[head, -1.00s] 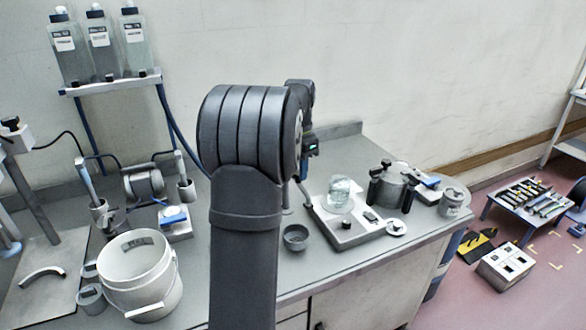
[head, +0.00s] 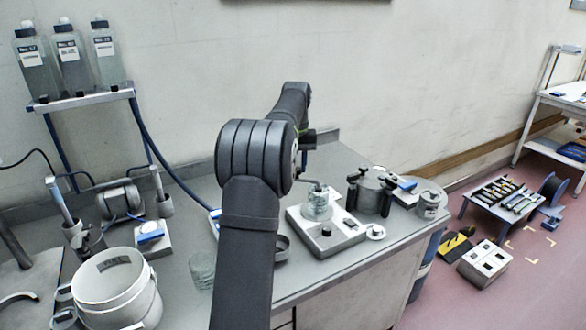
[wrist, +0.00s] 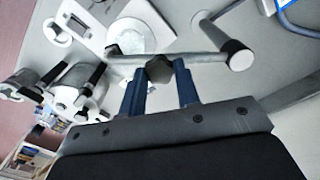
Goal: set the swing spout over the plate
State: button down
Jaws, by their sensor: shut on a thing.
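The swing spout is a grey tube (wrist: 205,60) running across the wrist view from a post with a pale round cap (wrist: 240,56). My gripper (wrist: 160,75) is shut on the dark knob (wrist: 159,68) midway along the tube. The tube's free end lies at the near edge of the pale round plate (wrist: 150,23), beside a clear glass vessel (wrist: 129,38) on it. In the head view the spout's bent end (head: 314,184) shows just above the glass vessel (head: 317,207). The exact gap cannot be told.
The plate belongs to a flat white unit (head: 326,235) with dark knobs. A lidded grey pot (head: 372,192) with black clamps stands right of it. A white bucket (head: 115,290) and a glass beaker (head: 202,270) stand to the left.

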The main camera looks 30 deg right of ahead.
jog(key=shift+w+d+n, duration=0.55)
jog(key=shift+w+n, duration=0.2)
jog(key=shift+n, duration=0.25)
jog(key=shift+r, duration=0.1)
jog(key=c, duration=1.1)
grip_release()
notch_tip(320, 180, up, 12)
jog(key=shift+f, duration=0.1)
notch_tip(320, 180, down, 12)
dwell(0.3)
